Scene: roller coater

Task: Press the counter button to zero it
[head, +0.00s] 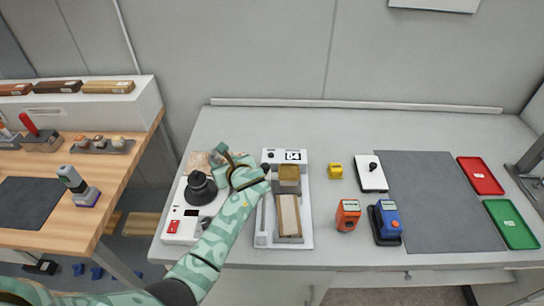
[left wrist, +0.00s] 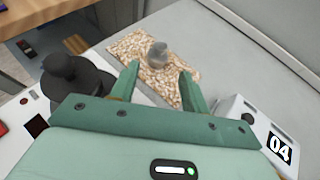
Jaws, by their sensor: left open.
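The counter (head: 270,163) is a small white box behind the tray, with a dark round button (head: 270,155) on the left of its top and a display (head: 293,156). In the left wrist view the counter (left wrist: 236,112) stands at the lower right, and its display (left wrist: 280,148) reads 04. My left gripper (head: 226,158) is open and empty, just left of the counter and apart from it. In the left wrist view its fingers (left wrist: 160,84) point towards a speckled mat (left wrist: 125,50) with a grey knobbed piece (left wrist: 158,54). My right gripper is out of view.
The white tray (head: 262,241) with a wooden block stands right of my left forearm. A white machine with a black knob (head: 201,188) stands left of it. A yellow piece (head: 335,170), orange stamp (head: 348,215) and blue stamp (head: 388,219) stand farther right. The dark mat (head: 435,200) is clear.

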